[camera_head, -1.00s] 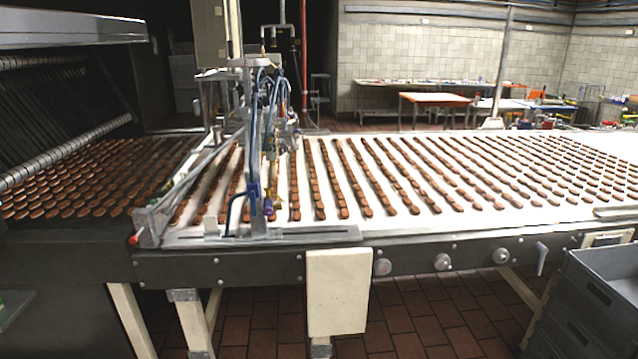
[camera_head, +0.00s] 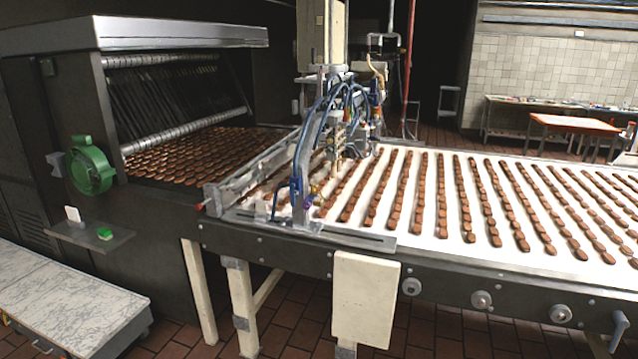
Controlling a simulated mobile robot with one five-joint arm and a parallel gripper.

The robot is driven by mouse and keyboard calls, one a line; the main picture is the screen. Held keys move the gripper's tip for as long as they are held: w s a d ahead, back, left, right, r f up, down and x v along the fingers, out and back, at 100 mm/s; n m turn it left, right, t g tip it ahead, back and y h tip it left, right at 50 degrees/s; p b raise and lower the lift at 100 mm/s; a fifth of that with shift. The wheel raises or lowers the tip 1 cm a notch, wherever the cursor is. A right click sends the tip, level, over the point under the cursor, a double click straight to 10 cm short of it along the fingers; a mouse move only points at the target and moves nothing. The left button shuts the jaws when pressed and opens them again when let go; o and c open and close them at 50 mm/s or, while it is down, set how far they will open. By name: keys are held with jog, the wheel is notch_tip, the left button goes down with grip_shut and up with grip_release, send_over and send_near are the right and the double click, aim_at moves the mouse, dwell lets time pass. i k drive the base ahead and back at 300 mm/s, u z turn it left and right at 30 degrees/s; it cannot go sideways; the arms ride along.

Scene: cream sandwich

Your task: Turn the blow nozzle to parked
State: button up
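A depositing head (camera_head: 335,115) with blue hoses and brass fittings stands over the near end of the conveyor (camera_head: 405,190). A small upright blue fitting (camera_head: 295,190) is at its near edge, with a purple-tipped part (camera_head: 308,203) beside it. I cannot tell which of these small parts is the blow nozzle, nor which way it is turned. My gripper is not in view.
Rows of brown biscuits (camera_head: 468,195) cover the white belt. A dark machine with a green wheel (camera_head: 90,166) stands at the left, above a marble-topped cabinet (camera_head: 62,305). A cream panel (camera_head: 365,305) hangs at the conveyor front. Tiled floor shows below.

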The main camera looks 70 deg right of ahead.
aim_at(313, 186)
jog(key=z, duration=1.2)
jog(key=i, duration=0.7)
